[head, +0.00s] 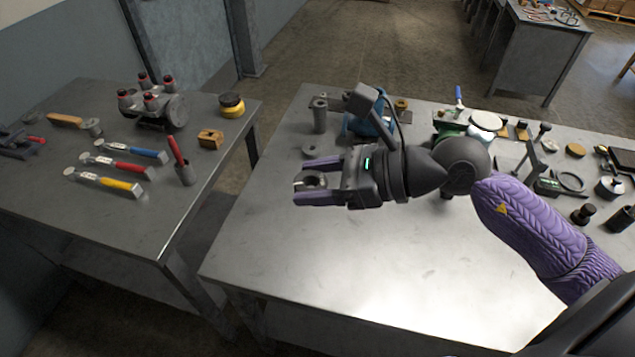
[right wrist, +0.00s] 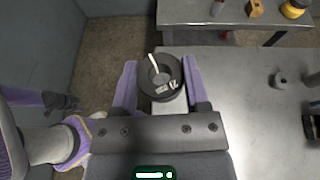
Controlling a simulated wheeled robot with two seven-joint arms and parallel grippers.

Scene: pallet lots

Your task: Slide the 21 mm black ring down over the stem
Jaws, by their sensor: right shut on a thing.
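The black ring (right wrist: 174,72) carries a "21" label and a pale stripe. My right gripper (head: 318,182) is shut on it, with one purple finger on each side, and holds it above the table's left part. The ring shows dark between the fingertips in the head view (head: 313,181). A grey upright post (head: 319,115), which looks like the stem, stands beyond the gripper near the far left edge of the table. The ring is apart from it. My left gripper is not seen.
A flat grey round piece (head: 310,151) lies between the gripper and the post; it also shows in the right wrist view (right wrist: 278,80). A blue item (head: 370,126) stands right of the post. The near tabletop (head: 300,250) is clear. A second table (head: 110,225) holds hammers.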

